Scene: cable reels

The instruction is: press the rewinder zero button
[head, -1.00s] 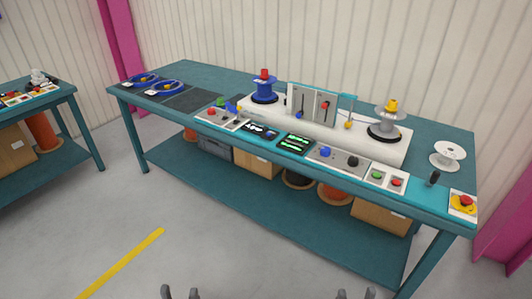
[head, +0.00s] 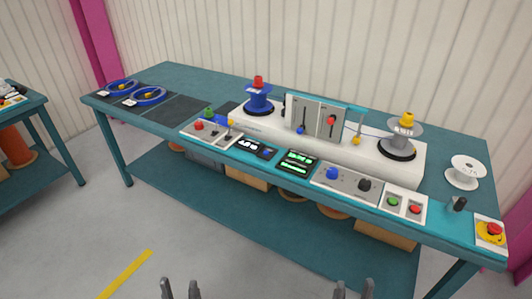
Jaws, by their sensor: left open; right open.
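The rewinder (head: 300,137) is a long white unit at the back of the teal bench, with a blue reel (head: 258,98) on its left spindle and a grey reel (head: 402,138) on its right. Along the bench's front edge are a small dark display with white digits (head: 256,147) and a dark panel with green readouts (head: 297,162). Which button is the zero button is too small to read. My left gripper (head: 181,290) and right gripper (head: 354,290) show at the bottom edge, both open and empty, apart from the bench.
Nearby controls include a blue knob (head: 333,173), a black knob (head: 364,185), a green button (head: 393,201), a red button (head: 415,209) and a red emergency stop (head: 493,230). A white spool (head: 463,172) stands at right.

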